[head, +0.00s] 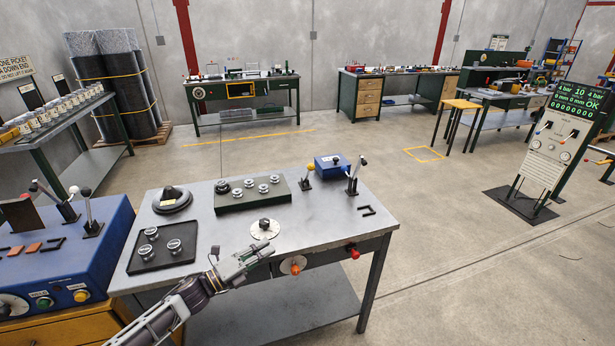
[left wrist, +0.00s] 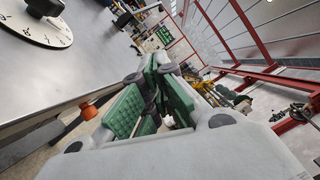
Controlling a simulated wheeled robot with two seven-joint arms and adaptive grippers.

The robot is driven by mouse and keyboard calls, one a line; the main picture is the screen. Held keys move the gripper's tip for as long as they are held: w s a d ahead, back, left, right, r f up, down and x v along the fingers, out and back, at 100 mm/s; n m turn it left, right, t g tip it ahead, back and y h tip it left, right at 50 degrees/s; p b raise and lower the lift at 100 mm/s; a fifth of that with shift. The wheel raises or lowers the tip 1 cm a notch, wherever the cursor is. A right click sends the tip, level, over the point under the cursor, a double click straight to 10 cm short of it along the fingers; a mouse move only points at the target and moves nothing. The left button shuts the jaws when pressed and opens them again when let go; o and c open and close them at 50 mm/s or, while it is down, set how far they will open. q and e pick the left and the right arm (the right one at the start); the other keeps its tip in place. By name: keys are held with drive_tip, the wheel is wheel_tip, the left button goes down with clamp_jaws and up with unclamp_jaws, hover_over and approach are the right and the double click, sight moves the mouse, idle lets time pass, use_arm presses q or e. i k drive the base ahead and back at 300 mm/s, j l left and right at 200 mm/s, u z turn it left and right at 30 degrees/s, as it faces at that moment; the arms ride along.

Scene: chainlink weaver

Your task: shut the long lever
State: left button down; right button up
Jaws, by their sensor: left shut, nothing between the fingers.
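On the middle table, a tall lever with a black knob (head: 355,175) leans up at the right end, beside a blue block (head: 331,166). More levers stand on the blue machine at the left: a white-knobbed one (head: 89,212) and a dark one (head: 60,203). I cannot tell which is the long lever. My left gripper (head: 266,251) is shut and empty over the table's front edge, near the round dial plate (head: 257,233). Its green-padded fingers (left wrist: 156,98) fill the left wrist view. My right gripper is out of view.
A green block with several knobs (head: 234,202), a black disc (head: 172,201) and a dark tray (head: 138,263) stand on the table. An orange knob (head: 294,265) and red knob (head: 353,252) stick out of its front.

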sight(310, 167)
drive_tip(key=i+l, duration=0.1)
drive_tip(key=i, duration=0.8)
